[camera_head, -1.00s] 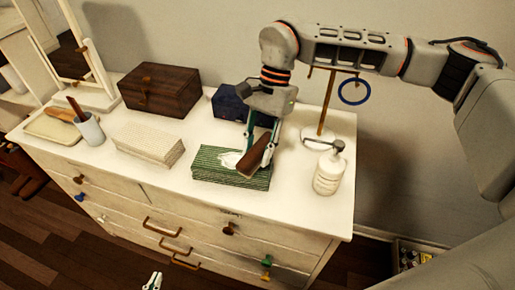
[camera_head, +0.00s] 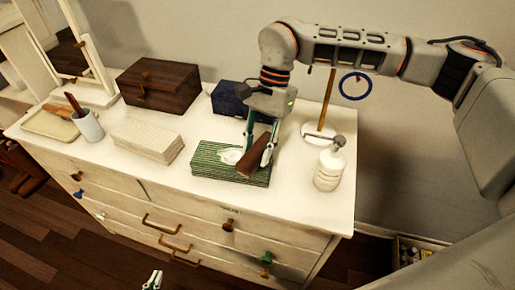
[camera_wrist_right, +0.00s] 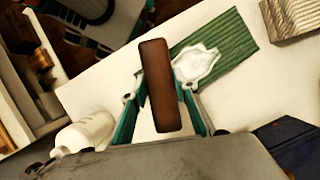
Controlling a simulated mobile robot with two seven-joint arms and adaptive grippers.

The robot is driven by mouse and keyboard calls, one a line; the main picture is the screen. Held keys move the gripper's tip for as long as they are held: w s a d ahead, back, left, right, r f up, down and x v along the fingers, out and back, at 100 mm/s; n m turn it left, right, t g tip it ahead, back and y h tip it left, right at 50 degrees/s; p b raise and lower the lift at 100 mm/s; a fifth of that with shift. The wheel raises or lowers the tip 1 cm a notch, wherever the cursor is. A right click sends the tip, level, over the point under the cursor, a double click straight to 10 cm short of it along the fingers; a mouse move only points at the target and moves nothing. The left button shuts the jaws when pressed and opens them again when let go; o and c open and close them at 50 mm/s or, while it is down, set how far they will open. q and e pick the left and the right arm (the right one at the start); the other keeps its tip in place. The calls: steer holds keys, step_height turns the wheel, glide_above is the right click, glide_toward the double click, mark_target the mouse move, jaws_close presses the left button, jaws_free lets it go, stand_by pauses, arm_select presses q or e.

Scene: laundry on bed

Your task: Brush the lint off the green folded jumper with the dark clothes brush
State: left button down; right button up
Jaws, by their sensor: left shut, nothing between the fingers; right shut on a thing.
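The green folded jumper (camera_head: 215,169) lies on the white dresser top, with a pale patch of lint (camera_head: 230,156) on its upper face. My right gripper (camera_head: 260,147) is shut on the dark brown clothes brush (camera_head: 253,158). The brush is tilted over the right part of the jumper; I cannot tell whether it touches. In the right wrist view the brush (camera_wrist_right: 160,85) sits between the fingers, beside the lint (camera_wrist_right: 197,64) on the jumper (camera_wrist_right: 235,43). My left gripper (camera_head: 153,281) is shut and empty at the bottom edge, low in front of the dresser.
A white pump bottle (camera_head: 328,170) stands right of the jumper and a cream folded cloth (camera_head: 147,139) lies left. A cup (camera_head: 89,126) stands far left.

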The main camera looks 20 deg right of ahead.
mark_target(223, 159)
steer(key=shift+w+a+r, duration=0.1)
steer(key=shift+w+a, duration=0.35)
steer(key=shift+a, duration=0.35)
steer(key=shift+w+a, duration=0.4)
steer(key=shift+a, duration=0.35)
steer(key=shift+w+a+f+b, duration=0.1)
steer(key=shift+w+a+b, duration=0.2)
steer(key=shift+a, duration=0.35)
steer(key=shift+w+a+f+b, duration=0.1)
steer(key=shift+w+a+b, duration=0.2)
steer(key=shift+a, duration=0.35)
steer(key=shift+w+a+b, duration=0.15)
steer(key=shift+w+a, duration=0.25)
steer(key=shift+a, duration=0.25)
steer(key=shift+w+a+r, duration=0.1)
steer(key=shift+w+a, duration=0.2)
steer(key=shift+a, duration=0.25)
steer(key=shift+w+a, duration=0.3)
steer(key=shift+a, duration=0.2)
steer(key=shift+d, duration=0.1)
